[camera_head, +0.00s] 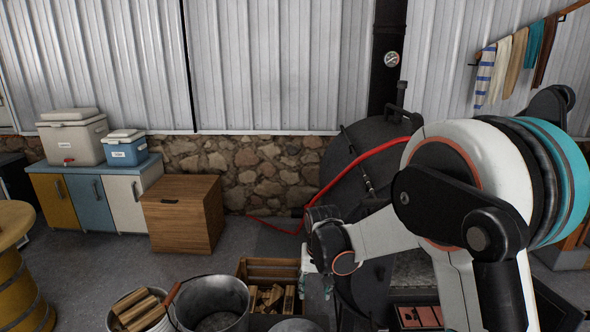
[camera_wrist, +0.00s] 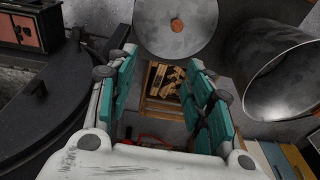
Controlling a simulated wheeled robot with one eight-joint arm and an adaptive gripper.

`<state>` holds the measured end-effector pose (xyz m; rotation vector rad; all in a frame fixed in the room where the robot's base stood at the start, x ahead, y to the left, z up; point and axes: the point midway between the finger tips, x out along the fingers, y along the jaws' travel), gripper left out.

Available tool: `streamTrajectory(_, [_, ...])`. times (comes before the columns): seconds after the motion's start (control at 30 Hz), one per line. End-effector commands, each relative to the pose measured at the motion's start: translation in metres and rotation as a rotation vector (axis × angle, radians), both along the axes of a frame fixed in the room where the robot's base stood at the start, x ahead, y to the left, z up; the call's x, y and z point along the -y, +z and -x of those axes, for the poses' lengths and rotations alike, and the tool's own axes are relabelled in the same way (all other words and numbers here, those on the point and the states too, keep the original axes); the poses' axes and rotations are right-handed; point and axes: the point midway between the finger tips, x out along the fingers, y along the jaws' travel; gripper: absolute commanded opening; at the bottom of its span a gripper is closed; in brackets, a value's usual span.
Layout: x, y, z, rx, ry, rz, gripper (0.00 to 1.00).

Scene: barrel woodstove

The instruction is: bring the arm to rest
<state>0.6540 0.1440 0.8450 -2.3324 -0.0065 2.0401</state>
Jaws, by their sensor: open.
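My arm reaches down across the right side of the head view, in front of the black barrel stove (camera_head: 340,165). My gripper (camera_head: 318,278) is at the lower middle, partly hidden by my wrist. In the wrist view my gripper (camera_wrist: 160,62) shows two teal-padded fingers spread apart with nothing held between them. Beyond the gap lies a wooden crate of split logs (camera_wrist: 163,82), apart from the fingers. The same crate (camera_head: 262,268) stands on the floor in the head view, left of my gripper.
A metal bucket (camera_head: 215,300) and a pail of firewood (camera_head: 140,310) stand at the lower left. A wooden box (camera_head: 183,212) and a cabinet with coolers (camera_head: 95,195) line the stone wall. A red hose (camera_head: 365,155) runs across the stove. Grey floor is clear near the box.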

Motion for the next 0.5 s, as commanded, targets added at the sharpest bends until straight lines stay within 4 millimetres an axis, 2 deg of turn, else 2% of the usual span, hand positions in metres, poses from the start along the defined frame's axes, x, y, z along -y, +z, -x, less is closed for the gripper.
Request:
streamTrajectory(0.03, [0.008,0.018,0.008,0.015,-0.001,-0.002,0.47])
streamTrajectory(0.2, [0.03,0.066,0.033,0.071,0.002,-0.009,0.47])
streamTrajectory(0.5, [0.067,0.132,0.089,0.173,0.005,-0.011,0.47])
